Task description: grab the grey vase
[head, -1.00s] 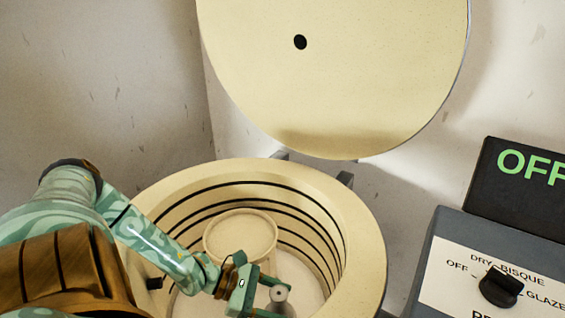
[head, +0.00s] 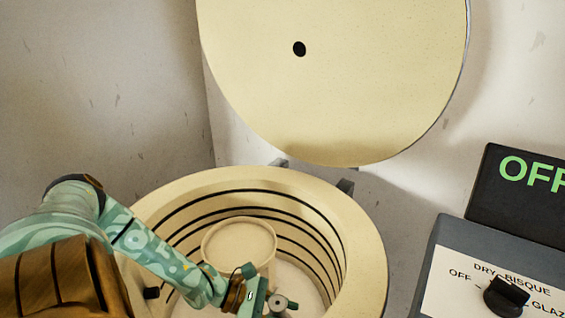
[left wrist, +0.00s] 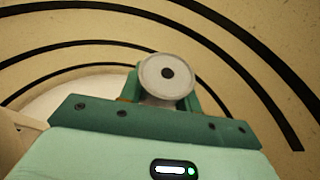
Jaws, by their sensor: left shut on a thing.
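The grey vase (head: 279,303) is small and pale grey, with a round top and a dark hole in its middle. It stands inside the round cream kiln (head: 366,250), near the bottom of the head view. My left gripper (head: 280,306) reaches down into the kiln and is shut on the vase, with its teal fingers on either side. In the left wrist view the vase (left wrist: 164,75) sits between the fingers, its round top facing the camera. Its lower body is mostly hidden by the gripper. My right gripper is not in view.
A round cream shelf or disc (head: 240,242) stands inside the kiln behind my gripper. The kiln wall with dark grooves surrounds my forearm. The lid (head: 340,100) is raised behind. A control box with a black knob (head: 506,296) and an OFF display (head: 530,172) stands at right.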

